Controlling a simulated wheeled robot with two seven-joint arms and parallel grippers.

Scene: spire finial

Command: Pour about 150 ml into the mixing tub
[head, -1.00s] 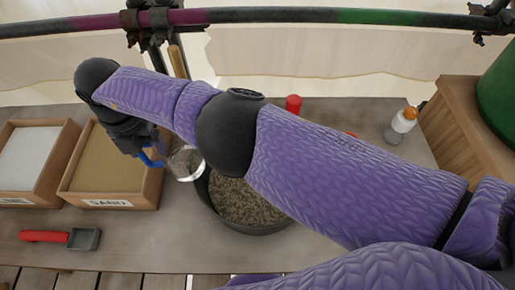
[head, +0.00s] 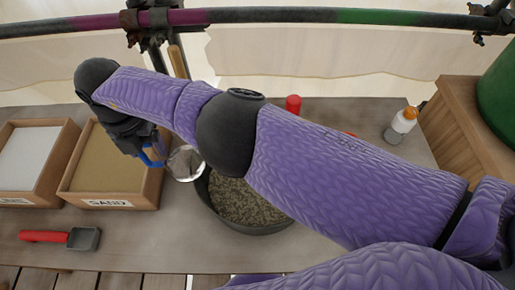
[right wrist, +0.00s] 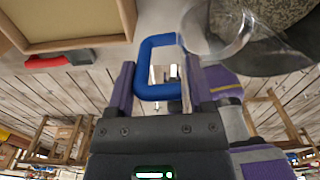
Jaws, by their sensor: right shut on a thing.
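My right gripper (head: 150,146) is shut on the blue handle (right wrist: 158,68) of a clear jug. The jug (head: 186,164) shows its round end toward the head camera, at the left rim of the mixing tub. It looks tilted; its liquid level cannot be told. The dark mixing tub (head: 250,229) holds grey-brown, grainy material, and my right arm hides its back part. In the right wrist view the clear jug (right wrist: 214,34) overlaps the tub's dark wall (right wrist: 262,62). I see no stream between them. My left gripper is not in view.
A sand box (head: 92,201) and a box of white material (head: 28,160) stand at the left. A red-handled scoop (head: 62,238) lies in front of them. A white bottle with an orange cap (head: 400,126) and a red object (head: 293,104) stand behind my arm.

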